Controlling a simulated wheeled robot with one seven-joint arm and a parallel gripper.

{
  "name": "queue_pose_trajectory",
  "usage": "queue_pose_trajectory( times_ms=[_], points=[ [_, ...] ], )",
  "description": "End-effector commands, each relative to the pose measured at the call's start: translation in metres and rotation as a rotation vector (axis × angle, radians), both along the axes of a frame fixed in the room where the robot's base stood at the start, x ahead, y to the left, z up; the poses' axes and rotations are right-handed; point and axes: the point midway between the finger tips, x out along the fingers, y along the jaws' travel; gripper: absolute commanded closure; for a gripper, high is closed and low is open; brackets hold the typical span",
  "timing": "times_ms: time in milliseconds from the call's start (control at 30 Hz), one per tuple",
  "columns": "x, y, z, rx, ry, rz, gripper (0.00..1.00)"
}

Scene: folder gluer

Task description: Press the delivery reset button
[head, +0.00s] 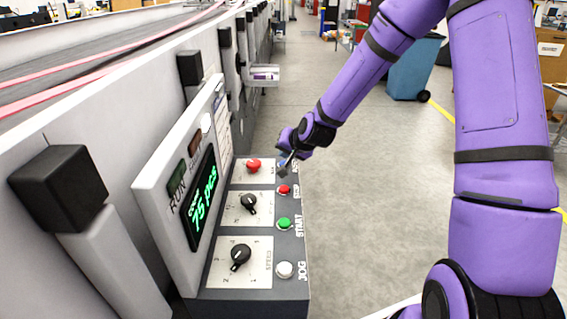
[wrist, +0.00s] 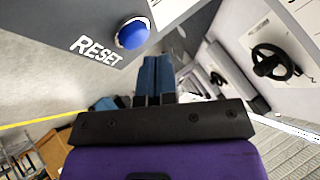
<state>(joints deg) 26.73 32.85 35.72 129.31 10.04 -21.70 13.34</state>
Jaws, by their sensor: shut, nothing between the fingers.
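The reset button is a round blue push button (wrist: 132,34) on a dark grey panel, beside the white label RESET (wrist: 97,50) in the wrist view. My gripper (wrist: 157,60) is shut and empty, its two blue fingers side by side. In the wrist view the fingertips show just below and right of the button; I cannot tell whether they touch the panel. In the head view my gripper (head: 284,168) is at the far end of the control panel (head: 258,306) and hides most of the reset button's spot.
Near my gripper are a red mushroom button (head: 253,165), a small red button (head: 284,189), a green START button (head: 283,223) and a white JOG button (head: 284,269). Two black knobs (head: 249,204) and a display (head: 199,205) sit to the left.

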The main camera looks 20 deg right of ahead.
Motion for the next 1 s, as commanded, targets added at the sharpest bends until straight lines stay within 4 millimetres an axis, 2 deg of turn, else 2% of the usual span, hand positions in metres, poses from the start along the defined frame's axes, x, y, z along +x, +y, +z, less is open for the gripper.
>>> queue_pose_trajectory(
  times_ms=[233, 1000],
  points=[
    [-0.0003, 0.0001, -0.0074, 0.000, 0.001, 0.001, 1.00],
    [-0.0003, 0.0000, -0.0115, 0.000, 0.001, 0.001, 1.00]
  ],
)
